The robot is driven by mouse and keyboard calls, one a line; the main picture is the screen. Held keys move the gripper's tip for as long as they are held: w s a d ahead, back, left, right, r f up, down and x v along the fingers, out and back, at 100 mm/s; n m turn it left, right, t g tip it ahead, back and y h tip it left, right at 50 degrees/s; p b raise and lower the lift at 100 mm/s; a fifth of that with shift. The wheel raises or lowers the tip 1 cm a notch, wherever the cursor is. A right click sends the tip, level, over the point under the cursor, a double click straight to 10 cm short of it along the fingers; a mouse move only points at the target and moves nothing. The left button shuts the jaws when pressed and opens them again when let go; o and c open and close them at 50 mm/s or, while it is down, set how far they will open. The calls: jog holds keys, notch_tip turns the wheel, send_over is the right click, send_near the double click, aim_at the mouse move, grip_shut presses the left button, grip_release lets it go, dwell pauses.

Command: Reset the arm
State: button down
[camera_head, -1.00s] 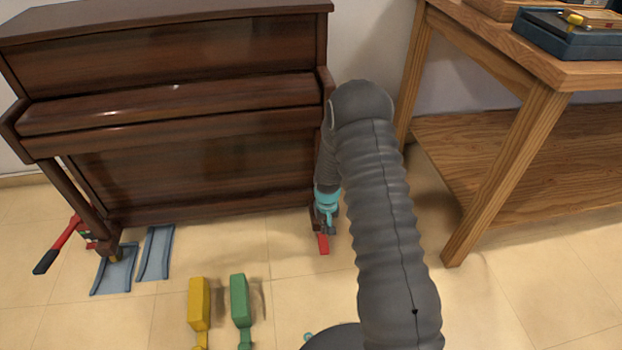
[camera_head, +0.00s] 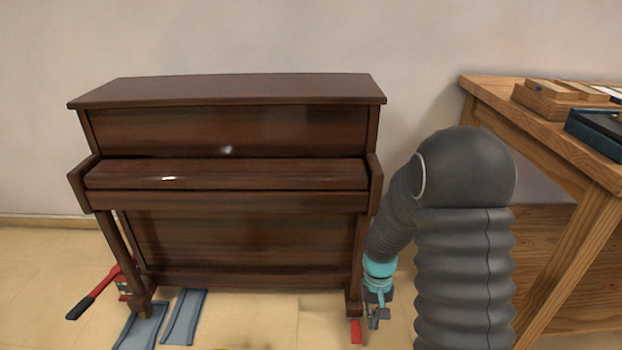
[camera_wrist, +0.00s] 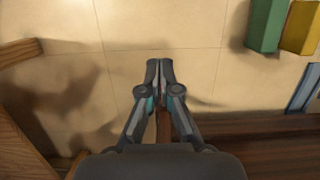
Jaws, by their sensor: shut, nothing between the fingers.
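My gripper (camera_head: 376,312) hangs pointing down near the right front leg of the brown upright piano (camera_head: 225,225). In the wrist view my gripper (camera_wrist: 160,70) is shut, its fingertips together with nothing between them, above the tiled floor. My dark, ribbed arm stands at the right of the head view and bends down to the gripper. Whether the gripper touches the piano leg cannot be told.
A wooden workbench (camera_head: 590,225) with a blue case (camera_head: 595,130) stands at right. A red-handled tool (camera_head: 95,293) and blue ramps (camera_head: 183,317) lie by the left piano leg. Green (camera_wrist: 266,25) and yellow (camera_wrist: 301,27) blocks show in the wrist view.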

jog(key=s+r+t, duration=0.2)
jog(key=s+r, duration=0.4)
jog(key=r, duration=0.4)
jog(key=s+r+t+p, duration=0.1)
jog(key=s+r+t, duration=0.2)
jog(key=s+r, duration=0.3)
jog(key=s+r+t+p, duration=0.1)
jog(key=s+r+t, duration=0.2)
jog(key=r, duration=1.3)
jog(key=s, duration=0.3)
